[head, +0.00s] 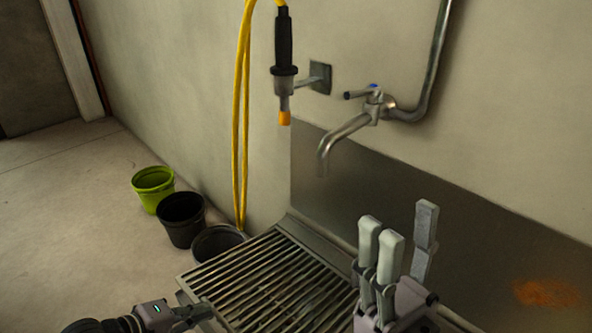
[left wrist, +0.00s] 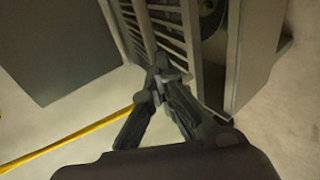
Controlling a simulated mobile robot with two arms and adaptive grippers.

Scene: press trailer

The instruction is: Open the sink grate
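The sink grate (head: 268,278) is a rack of dark metal slats over the sink, below the tap. My left gripper (head: 206,310) is at its front left corner. In the left wrist view its fingers (left wrist: 160,82) come together at the slat ends of the grate (left wrist: 168,25), and they look shut on it. A dark gap shows between the slats and the sink's wall (left wrist: 250,60), with a dark round thing partly seen inside. My right gripper (head: 398,240) is over the grate's right side, fingers up, spread and empty. It hides part of the grate.
A tap (head: 345,130) juts from the wall above the sink. A black spray nozzle (head: 284,45) hangs with a yellow hose (head: 240,120). A green bucket (head: 153,184) and black buckets (head: 182,222) stand on the floor left of the sink. The floor further left is clear.

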